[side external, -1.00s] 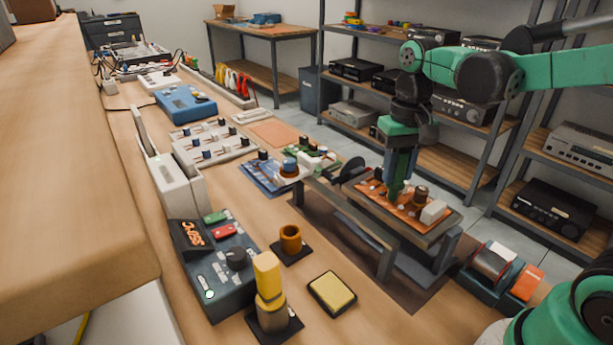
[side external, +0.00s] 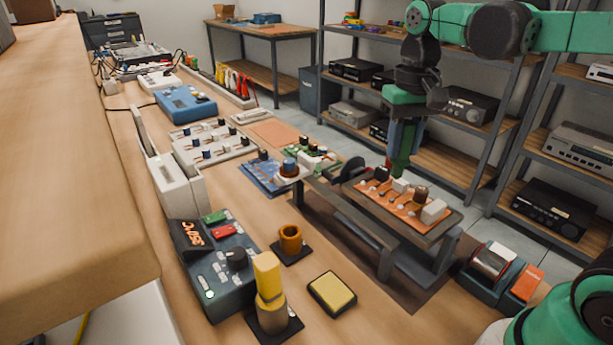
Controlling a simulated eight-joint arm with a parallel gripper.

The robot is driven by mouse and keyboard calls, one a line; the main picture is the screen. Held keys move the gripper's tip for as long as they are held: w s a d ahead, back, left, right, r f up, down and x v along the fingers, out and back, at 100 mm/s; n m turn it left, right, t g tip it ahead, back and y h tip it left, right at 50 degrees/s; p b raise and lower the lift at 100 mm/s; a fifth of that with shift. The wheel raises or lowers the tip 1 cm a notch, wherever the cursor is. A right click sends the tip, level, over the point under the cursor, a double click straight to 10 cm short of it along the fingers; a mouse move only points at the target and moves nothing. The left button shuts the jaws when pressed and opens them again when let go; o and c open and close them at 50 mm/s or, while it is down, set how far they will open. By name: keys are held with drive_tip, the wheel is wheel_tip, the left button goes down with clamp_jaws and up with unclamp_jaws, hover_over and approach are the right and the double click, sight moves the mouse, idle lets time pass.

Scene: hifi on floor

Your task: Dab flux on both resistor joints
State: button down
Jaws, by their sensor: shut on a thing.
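The orange circuit board (side external: 384,208) lies flat in a raised metal holder (side external: 345,212) at the right of the bench. It carries light blocks, a dark brown cylinder and small pale spots. The resistor joints are too small to tell apart. My gripper (side external: 405,142) is above the far side of the board, pointing down. It is shut on a slim dark green tool, which looks like the flux pen (side external: 401,162). The pen is upright. Its lower end is close to the far part of the board, partly behind the white block; I cannot tell whether it touches.
A soldering station (side external: 222,270), a yellow-handled tool in a stand (side external: 268,285), a brass-coloured cup (side external: 290,240) and a yellow sponge (side external: 332,293) stand in front and left. A solder spool holder (side external: 497,268) is at the right. Shelves (side external: 470,150) stand behind.

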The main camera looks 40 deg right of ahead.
drive_tip(key=shift+w+f, duration=0.55)
drive_tip(key=shift+f, duration=0.35)
drive_tip(key=shift+w+f, duration=0.5)
drive_tip(key=shift+f, duration=0.45)
drive_tip(key=shift+f, duration=0.4)
idle(0.7)
wheel_tip(320, 180, up, 4)
drive_tip(key=shift+r, duration=0.25)
